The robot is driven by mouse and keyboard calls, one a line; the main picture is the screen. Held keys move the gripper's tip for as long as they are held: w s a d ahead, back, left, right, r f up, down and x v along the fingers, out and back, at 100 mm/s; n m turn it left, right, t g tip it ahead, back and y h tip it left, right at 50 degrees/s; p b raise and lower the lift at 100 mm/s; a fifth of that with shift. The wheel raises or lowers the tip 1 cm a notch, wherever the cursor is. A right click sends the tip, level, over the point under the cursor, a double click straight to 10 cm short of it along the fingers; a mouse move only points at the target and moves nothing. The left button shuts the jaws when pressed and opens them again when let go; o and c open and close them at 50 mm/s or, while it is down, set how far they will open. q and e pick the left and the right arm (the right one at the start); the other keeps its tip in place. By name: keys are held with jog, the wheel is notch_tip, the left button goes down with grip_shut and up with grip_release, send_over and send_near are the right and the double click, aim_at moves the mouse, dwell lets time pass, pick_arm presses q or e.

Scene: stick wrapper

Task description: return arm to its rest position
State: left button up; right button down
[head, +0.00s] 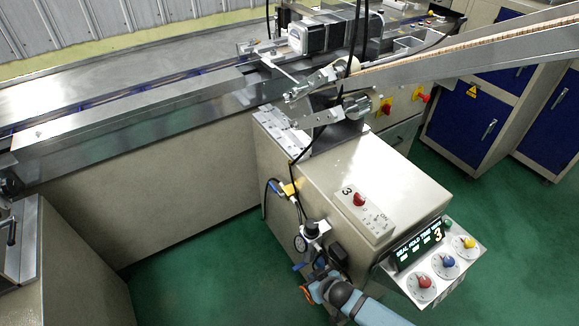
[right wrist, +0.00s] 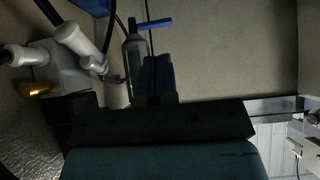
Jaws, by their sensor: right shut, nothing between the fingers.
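My right arm comes in at the bottom of the head view. Its gripper (head: 318,272) is low beside the front side of the machine cabinet (head: 350,180), close to the air fittings (head: 312,230). In the right wrist view the gripper's fingers (right wrist: 155,78) are together, with nothing held between them. A valve with a blue handle (right wrist: 152,24) shows just beyond the fingertips; I cannot tell if they touch it. My left gripper is not in view.
The control panel (head: 433,262) with a lit display and red, blue and yellow knobs juts out right of my arm. White fittings (right wrist: 75,40) are close on the left in the wrist view. Green floor (head: 200,285) is clear to the left.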

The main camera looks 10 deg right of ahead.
jog(key=s+d+r+m+g+h, duration=0.1)
jog(key=s+d+r+g, duration=0.15)
jog(key=s+r, duration=0.6)
jog(key=s+d+r+g+h, duration=0.1)
jog(key=s+d+r, duration=0.4)
jog(key=r, duration=0.6)
jog(key=s+d+r+m+g+h, duration=0.1)
jog(key=s+d+r, duration=0.1)
jog(key=s+r, duration=0.7)
pick_arm(q)
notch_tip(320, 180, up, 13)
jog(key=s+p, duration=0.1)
jog(key=p, duration=1.4)
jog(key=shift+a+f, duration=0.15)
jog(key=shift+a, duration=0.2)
pick_arm(e)
jog(key=w+a+r+n+t+y, duration=0.1)
jog(key=w+a+t+y, duration=0.2)
jog(key=w+a+t, duration=0.3)
jog(key=shift+w+a+r+t, duration=0.15)
jog(key=shift+a+t, duration=0.1)
jog(key=shift+t, duration=0.3)
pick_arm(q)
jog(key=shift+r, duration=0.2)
